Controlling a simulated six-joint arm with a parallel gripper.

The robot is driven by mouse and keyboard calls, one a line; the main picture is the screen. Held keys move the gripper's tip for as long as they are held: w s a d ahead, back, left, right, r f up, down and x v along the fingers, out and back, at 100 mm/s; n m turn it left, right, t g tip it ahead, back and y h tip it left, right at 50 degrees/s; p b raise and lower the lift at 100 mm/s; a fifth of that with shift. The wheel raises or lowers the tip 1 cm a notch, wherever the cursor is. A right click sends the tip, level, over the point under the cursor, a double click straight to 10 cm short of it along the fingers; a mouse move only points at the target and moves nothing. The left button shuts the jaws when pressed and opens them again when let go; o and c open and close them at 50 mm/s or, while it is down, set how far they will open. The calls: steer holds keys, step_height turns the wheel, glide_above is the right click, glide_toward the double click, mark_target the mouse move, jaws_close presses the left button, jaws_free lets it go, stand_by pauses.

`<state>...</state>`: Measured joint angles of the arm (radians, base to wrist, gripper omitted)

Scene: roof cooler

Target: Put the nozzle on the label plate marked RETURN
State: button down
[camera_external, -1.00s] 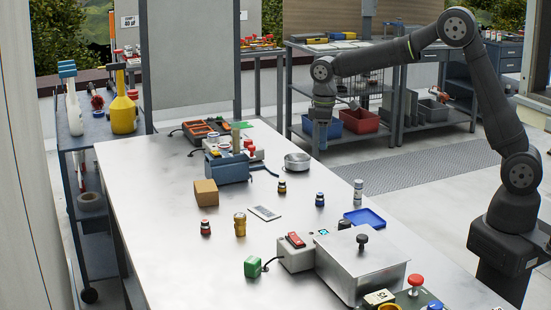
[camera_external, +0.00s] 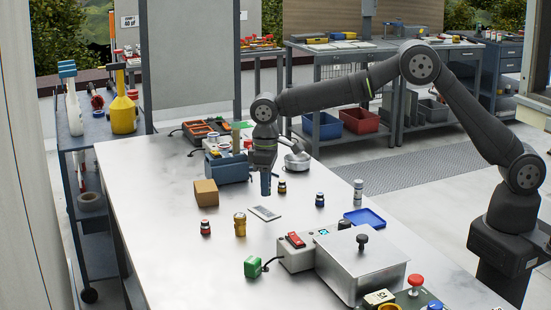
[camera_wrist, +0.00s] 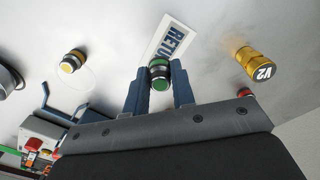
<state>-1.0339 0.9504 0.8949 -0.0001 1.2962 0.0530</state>
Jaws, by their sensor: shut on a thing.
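The label plate (camera_external: 264,214) is a small pale rectangle lying flat on the bench. In the wrist view my gripper (camera_wrist: 160,80) is shut on a dark nozzle with green bands (camera_wrist: 160,73). The nozzle overlaps the near end of the plate in that picture. In the external view the fingers hide it.
A yellow-banded dark fitting (camera_external: 282,187), a blue-banded one (camera_external: 320,199), a red-banded one (camera_external: 205,228) and a gold V2 cylinder (camera_external: 240,225) stand around the plate. A cardboard box (camera_external: 206,193) and a blue caddy (camera_external: 226,168) stand to the left. Bench is clear in between.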

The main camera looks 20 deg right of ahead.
mark_target(264, 211)
steer(key=shift+s+a+f, duration=0.25)
steer(key=shift+a+f, duration=0.1)
steer(key=shift+a, duration=0.05)
steer(key=shift+f, duration=1.9)
steer(key=shift+f, duration=0.15)
steer(key=c, duration=1.2)
jaws_free()
step_height(264, 211, up, 12)
steer(key=shift+r, duration=0.2)
